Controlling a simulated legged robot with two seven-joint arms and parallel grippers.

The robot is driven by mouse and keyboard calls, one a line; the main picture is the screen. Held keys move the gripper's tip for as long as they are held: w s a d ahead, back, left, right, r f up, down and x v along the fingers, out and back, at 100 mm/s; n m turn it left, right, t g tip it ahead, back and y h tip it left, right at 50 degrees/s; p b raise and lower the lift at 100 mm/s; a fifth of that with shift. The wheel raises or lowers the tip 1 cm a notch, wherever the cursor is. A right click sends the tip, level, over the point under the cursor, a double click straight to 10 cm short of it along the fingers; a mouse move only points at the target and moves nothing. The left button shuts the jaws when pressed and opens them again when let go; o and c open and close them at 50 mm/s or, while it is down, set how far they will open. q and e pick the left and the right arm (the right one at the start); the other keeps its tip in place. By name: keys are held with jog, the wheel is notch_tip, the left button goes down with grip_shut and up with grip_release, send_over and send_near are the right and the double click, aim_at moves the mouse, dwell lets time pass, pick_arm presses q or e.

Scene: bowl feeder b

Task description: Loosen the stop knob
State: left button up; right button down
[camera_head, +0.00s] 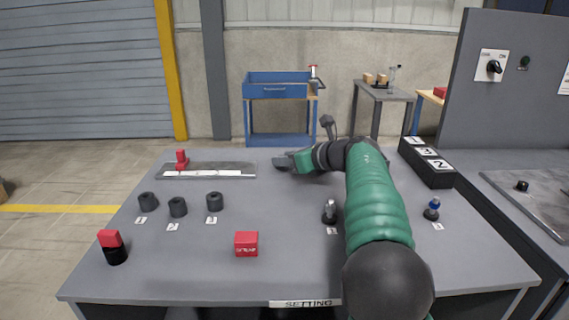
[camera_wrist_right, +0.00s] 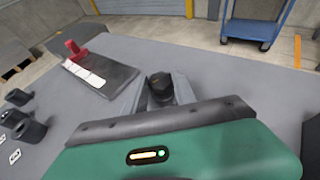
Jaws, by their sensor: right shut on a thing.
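My right gripper (camera_head: 283,161) is at the far middle of the table, just right of the grey plate with a white scale strip (camera_head: 210,174). In the right wrist view its fingers (camera_wrist_right: 160,92) are on both sides of a dark round knob (camera_wrist_right: 160,82) and shut on it. This looks like the stop knob; its lower part is hidden by the gripper. A red stop block (camera_head: 182,160) stands at the plate's far left end, also in the right wrist view (camera_wrist_right: 75,48). My left gripper is not in view.
Several black cylinders (camera_head: 178,207) stand at the left with numbered labels. A red-topped black piece (camera_head: 112,247) and a red box (camera_head: 246,243) are nearer. Two small posts (camera_head: 329,211) (camera_head: 432,209) and a black numbered block (camera_head: 428,163) are around my right arm.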

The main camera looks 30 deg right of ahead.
jog(key=n+y+p, duration=0.1)
jog(key=p, duration=0.1)
jog(key=n+g+y+p, duration=0.1)
jog(key=n+y+p, duration=0.1)
jog(key=shift+d+r, duration=0.2)
jog(key=shift+d, duration=0.2)
jog(key=shift+w+f+n+g+y+p, duration=0.1)
jog(key=shift+f+n+g+y+p, duration=0.15)
jog(key=shift+n+g+y+p, duration=0.5)
jog(key=shift+t+y+p, duration=0.25)
jog(key=shift+p, duration=0.05)
jog(key=c, duration=1)
grip_release()
jog(key=p+v, duration=0.3)
jog(key=v, duration=1.3)
jog(key=shift+s+d+r, duration=0.1)
jog(key=shift+s+d, duration=0.15)
jog(key=shift+d, duration=0.1)
